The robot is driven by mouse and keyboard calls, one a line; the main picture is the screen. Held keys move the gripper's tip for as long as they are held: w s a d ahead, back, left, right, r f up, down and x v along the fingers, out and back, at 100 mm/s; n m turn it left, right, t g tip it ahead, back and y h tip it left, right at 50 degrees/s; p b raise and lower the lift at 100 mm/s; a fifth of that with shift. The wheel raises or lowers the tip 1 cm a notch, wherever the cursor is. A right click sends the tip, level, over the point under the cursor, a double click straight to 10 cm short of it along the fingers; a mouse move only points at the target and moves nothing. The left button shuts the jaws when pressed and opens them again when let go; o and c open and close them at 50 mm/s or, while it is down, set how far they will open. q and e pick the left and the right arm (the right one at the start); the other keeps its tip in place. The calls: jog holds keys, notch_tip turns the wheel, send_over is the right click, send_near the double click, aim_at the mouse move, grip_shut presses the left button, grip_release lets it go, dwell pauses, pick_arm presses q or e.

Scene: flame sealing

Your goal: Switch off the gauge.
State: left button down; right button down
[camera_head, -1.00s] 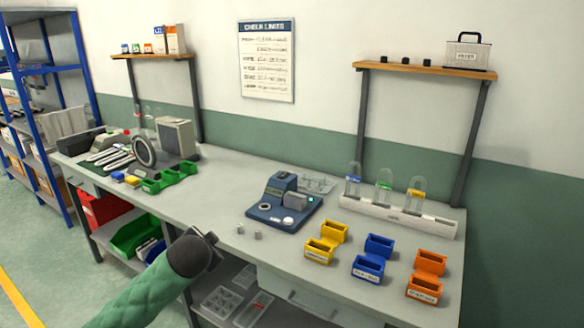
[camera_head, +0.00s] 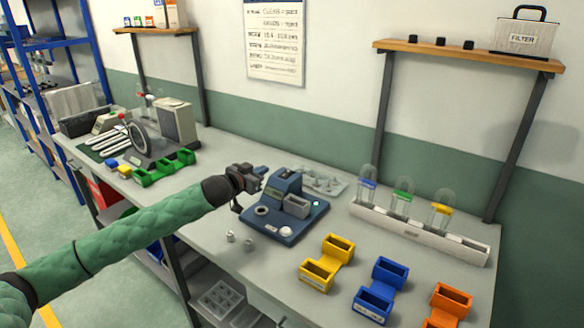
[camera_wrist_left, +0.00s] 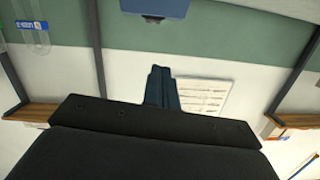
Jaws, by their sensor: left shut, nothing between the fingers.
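The gauge (camera_head: 272,228) is a blue bench device on the table, with a raised block at its back left, a grey box part, a dark ring and a round white knob on its base. A small pale spot shows at its right edge. My left gripper (camera_head: 264,170) is shut and empty. It is just left of the gauge's raised block in the head view, above the table; I cannot tell whether it touches. In the left wrist view its dark fingers (camera_wrist_left: 161,88) are together, and a blue panel (camera_wrist_left: 155,8) shows at the top edge. My right gripper is not in view.
Two small metal pieces (camera_head: 240,240) stand left of the gauge. A clear tray (camera_head: 322,181) lies behind it. A white rack (camera_head: 420,232) with glass tubes stands at right. Yellow (camera_head: 327,262), blue (camera_head: 381,289) and orange (camera_head: 447,306) bins line the front.

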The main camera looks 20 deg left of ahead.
aim_at(283, 175)
pick_arm(q)
jog(key=shift+s+d+r+n+h, duration=0.2)
jog(key=shift+d+r+n+h, duration=0.2)
jog(key=shift+d+r+n, duration=0.1)
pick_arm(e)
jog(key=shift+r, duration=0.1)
pick_arm(q)
jog(key=shift+s+a, duration=0.1)
jog(key=shift+r, duration=0.1)
